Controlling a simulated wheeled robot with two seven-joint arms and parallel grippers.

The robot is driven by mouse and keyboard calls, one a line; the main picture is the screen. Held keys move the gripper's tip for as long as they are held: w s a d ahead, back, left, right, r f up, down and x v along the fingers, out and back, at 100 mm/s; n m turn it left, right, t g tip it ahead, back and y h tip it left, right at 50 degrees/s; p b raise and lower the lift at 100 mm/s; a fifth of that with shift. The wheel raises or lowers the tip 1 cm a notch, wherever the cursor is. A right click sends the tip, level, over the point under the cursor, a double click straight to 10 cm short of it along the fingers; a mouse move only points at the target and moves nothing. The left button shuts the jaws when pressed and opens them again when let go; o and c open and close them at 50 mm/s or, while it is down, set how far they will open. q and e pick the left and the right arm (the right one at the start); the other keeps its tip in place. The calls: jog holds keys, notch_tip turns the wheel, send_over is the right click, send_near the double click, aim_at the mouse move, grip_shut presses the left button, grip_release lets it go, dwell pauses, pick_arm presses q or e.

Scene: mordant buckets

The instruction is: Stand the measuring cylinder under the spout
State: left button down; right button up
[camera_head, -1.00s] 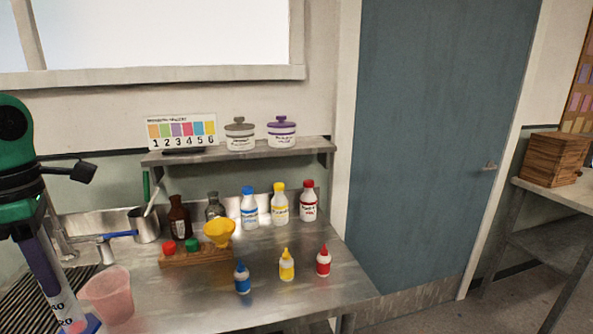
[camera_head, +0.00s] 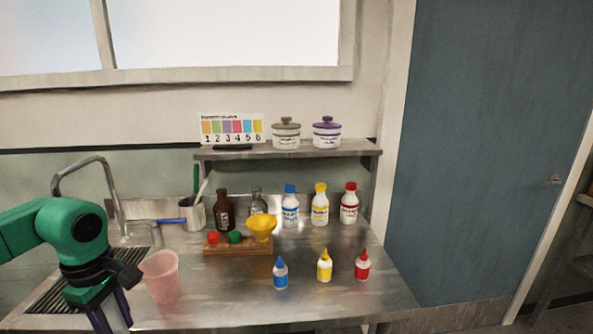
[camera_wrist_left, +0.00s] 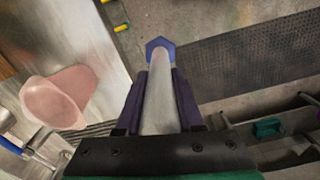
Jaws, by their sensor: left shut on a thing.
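My left gripper (camera_wrist_left: 160,95) is shut on the measuring cylinder, a pale tube (camera_wrist_left: 159,112) with a blue hexagonal base at its far end. In the wrist view the base appears against the floor, beyond the counter's edge. In the head view the left gripper (camera_head: 112,318) is low at the left, in front of the counter, and the cylinder cannot be made out there. The curved metal tap with the spout (camera_head: 85,163) stands behind my left arm, above the ribbed drainer (camera_head: 55,292). The cylinder is apart from it. My right gripper is not in view.
A pink translucent beaker (camera_head: 161,276) stands close right of my left gripper. A metal pot (camera_head: 194,214), a wooden rack (camera_head: 238,248) with a yellow funnel, and several bottles stand farther right. Bare counter (camera_head: 225,300) lies right of the beaker.

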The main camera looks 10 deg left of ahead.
pick_arm(q)
jog(key=shift+d+f+m, duration=0.3)
jog(key=shift+f+m, duration=0.1)
jog(key=shift+f, duration=0.2)
jog(key=shift+d+f+m, duration=0.25)
jog(key=shift+f+m, duration=0.15)
jog(key=shift+f, duration=0.2)
jog(key=w+d+f+m, duration=0.2)
jog(key=d+f+m, duration=0.5)
jog(key=d+m, duration=0.2)
jog(key=w+d+f+m, duration=0.2)
jog(key=d+f+m, duration=0.5)
jog(key=d, duration=0.5)
jog(key=shift+d+m, duration=0.3)
jog(key=shift+m, duration=0.6)
jog(key=shift+w+f, duration=0.1)
jog(key=shift+d, duration=0.1)
